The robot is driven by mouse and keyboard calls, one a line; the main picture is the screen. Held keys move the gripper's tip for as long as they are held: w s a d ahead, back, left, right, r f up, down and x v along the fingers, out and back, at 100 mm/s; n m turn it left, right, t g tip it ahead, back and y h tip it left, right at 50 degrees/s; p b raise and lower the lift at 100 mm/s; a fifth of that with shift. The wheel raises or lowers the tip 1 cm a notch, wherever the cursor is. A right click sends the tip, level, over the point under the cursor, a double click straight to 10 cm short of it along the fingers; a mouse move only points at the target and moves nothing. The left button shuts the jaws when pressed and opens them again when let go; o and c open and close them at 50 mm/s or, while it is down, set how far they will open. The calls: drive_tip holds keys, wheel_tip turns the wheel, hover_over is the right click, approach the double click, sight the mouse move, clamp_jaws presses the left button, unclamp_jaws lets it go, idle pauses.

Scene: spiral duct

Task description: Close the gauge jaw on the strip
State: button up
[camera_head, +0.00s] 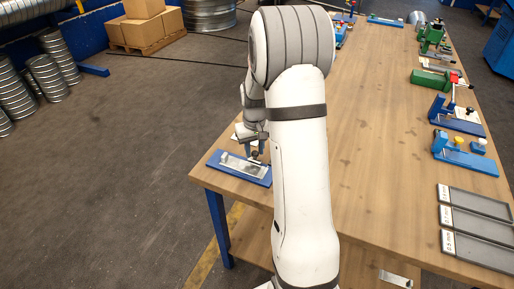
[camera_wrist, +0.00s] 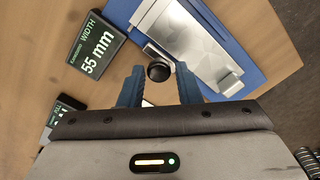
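The blue gauge base (camera_head: 262,178) lies at the table's near left corner, with a shiny metal strip (camera_head: 240,166) on it. In the wrist view the strip (camera_wrist: 185,38) lies flat on the blue base (camera_wrist: 245,50); a small bright metal piece (camera_wrist: 229,82) sits at its near end. A round black knob (camera_wrist: 158,71) stands beside the strip's left edge. My gripper (camera_wrist: 159,78) is open, its two blue fingers on either side of the knob, with gaps showing. Which part is the sliding jaw I cannot tell clearly. In the head view my gripper (camera_head: 255,150) is just above the gauge.
A black display (camera_wrist: 97,45) reading "WIDTH 55 mm" lies left of the gauge; a second display (camera_wrist: 60,115) is partly cut off. Labelled trays (camera_head: 480,225) and blue and green tools (camera_head: 465,155) line the table's right side. The table's middle is clear.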

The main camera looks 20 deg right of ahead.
sight(255, 153)
drive_tip(key=o, duration=0.3)
drive_tip(key=shift+d, duration=0.1)
wheel_tip(255, 153, up, 8)
drive_tip(key=shift+f+b, duration=0.1)
drive_tip(key=shift+b, duration=0.25)
idle(0.5)
